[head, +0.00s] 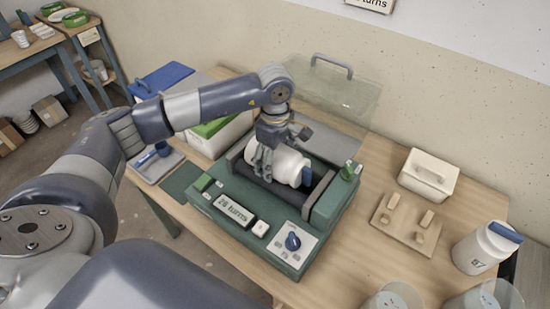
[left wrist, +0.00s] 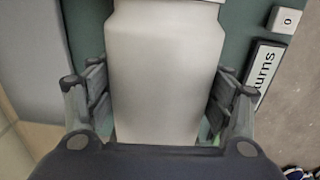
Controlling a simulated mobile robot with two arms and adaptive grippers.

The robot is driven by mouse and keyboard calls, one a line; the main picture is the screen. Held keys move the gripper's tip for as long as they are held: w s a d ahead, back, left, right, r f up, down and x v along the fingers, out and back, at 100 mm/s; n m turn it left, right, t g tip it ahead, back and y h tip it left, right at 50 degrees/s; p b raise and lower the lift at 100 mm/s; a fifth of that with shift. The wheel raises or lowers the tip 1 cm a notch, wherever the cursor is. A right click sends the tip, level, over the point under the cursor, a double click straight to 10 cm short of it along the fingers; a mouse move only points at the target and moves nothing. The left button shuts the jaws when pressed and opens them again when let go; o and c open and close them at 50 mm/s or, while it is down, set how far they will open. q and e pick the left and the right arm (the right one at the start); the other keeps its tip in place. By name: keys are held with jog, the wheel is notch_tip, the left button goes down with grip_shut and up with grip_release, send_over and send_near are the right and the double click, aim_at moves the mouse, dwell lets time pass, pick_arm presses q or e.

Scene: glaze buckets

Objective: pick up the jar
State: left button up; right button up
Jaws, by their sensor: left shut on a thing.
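A white jar (head: 279,166) with a blue part at its right end lies on its side in the trough of a green machine (head: 248,209). My left gripper (head: 264,162) comes down over the jar from above, its fingers shut on the jar's left part. In the left wrist view the jar's pale body (left wrist: 164,75) fills the middle, with my left gripper's fingers (left wrist: 160,105) on both sides of it. The jar's underside and the trough beneath it are mostly hidden. My right gripper is not in view.
A clear lid (head: 328,85) with a grey handle stands raised behind the machine. Another white jar (head: 484,248) with a blue part stands at the right. A cream container (head: 429,174) and a wooden board (head: 407,223) with pegs are nearby. Clear buckets (head: 392,297) stand at the front right.

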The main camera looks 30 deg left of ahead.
aim_at(276, 150)
pick_arm(q)
jog(key=shift+w+r, duration=0.15)
jog(key=shift+r, duration=0.05)
jog(key=shift+r, duration=0.25)
notch_tip(276, 150, up, 3)
jog(key=shift+f+b, duration=0.15)
jog(key=shift+b, duration=0.7)
jog(key=s+a+r+b, duration=0.15)
jog(key=s+b, duration=0.25)
jog(key=s, duration=1.2)
notch_tip(276, 150, up, 9)
jog(key=p, duration=0.5)
jog(key=shift+a, duration=0.4)
